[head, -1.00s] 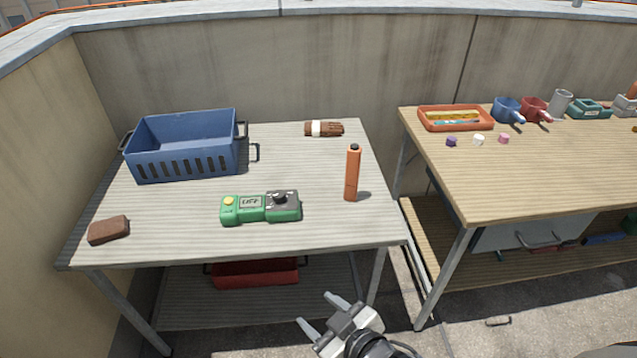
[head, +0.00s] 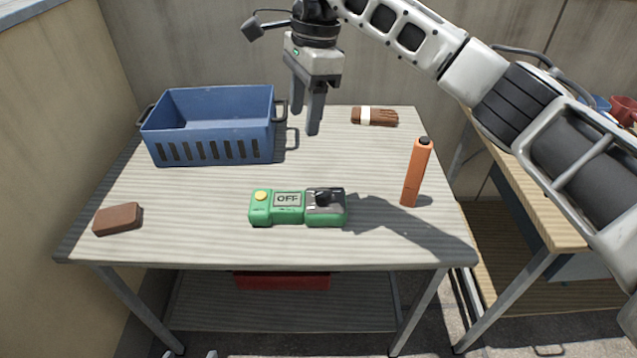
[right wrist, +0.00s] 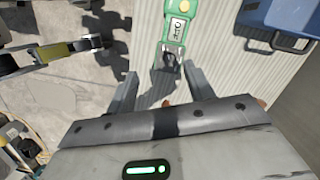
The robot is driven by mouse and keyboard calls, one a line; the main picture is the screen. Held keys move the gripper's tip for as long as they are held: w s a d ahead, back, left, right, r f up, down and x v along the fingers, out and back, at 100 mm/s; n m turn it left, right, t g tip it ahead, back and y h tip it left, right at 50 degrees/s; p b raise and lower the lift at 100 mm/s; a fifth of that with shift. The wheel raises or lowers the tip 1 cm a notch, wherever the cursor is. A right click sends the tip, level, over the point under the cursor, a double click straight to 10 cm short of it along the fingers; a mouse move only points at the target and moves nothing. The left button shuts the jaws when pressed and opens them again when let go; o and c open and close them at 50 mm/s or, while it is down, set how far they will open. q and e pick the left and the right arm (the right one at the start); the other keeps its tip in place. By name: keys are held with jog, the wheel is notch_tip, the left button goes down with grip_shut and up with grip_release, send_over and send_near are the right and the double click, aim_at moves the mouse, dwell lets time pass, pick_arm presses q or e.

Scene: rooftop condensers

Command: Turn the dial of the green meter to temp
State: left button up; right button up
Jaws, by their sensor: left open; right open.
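The green meter (head: 296,219) lies on the near middle of the grey table. It has a yellow button (head: 261,196), a display reading OFF and a black dial (head: 323,198) on a dark plate at its right end. My right gripper (head: 306,124) is open and empty, pointing down above the table, behind and higher than the meter. In the right wrist view the meter (right wrist: 180,25) lies beyond the open fingers, its dial end (right wrist: 167,62) nearest them. Only the tips of my left gripper (head: 188,355) show at the bottom edge, apart and empty.
A blue crate (head: 213,140) stands at the back left. A brown block (head: 117,219) lies front left. A wooden table (head: 540,195) is at the right.

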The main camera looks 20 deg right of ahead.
aim_at(323, 192)
pick_arm(q)
jog(key=f+b, duration=0.1)
jog(key=b, duration=0.3)
jog(key=f+b, duration=0.1)
jog(key=b, duration=0.1)
jog(key=shift+w+d+f+t+h, duration=0.3)
jog(key=shift+w+d+t+h, duration=0.05)
jog(key=shift+d+t+h, duration=0.05)
pick_arm(e)
jog(key=shift+h, duration=0.9)
jog(key=d+f, duration=0.1)
jog(key=f, duration=0.5)
jog(key=d+f, duration=0.1)
jog(key=f, duration=0.6)
jog(key=w+d+f, duration=0.1)
jog(key=f, duration=0.5)
jog(key=shift+w+d+f, duration=0.1)
jog(key=shift+d+f, duration=0.15)
jog(key=shift+f, duration=0.15)
jog(key=c, duration=1)
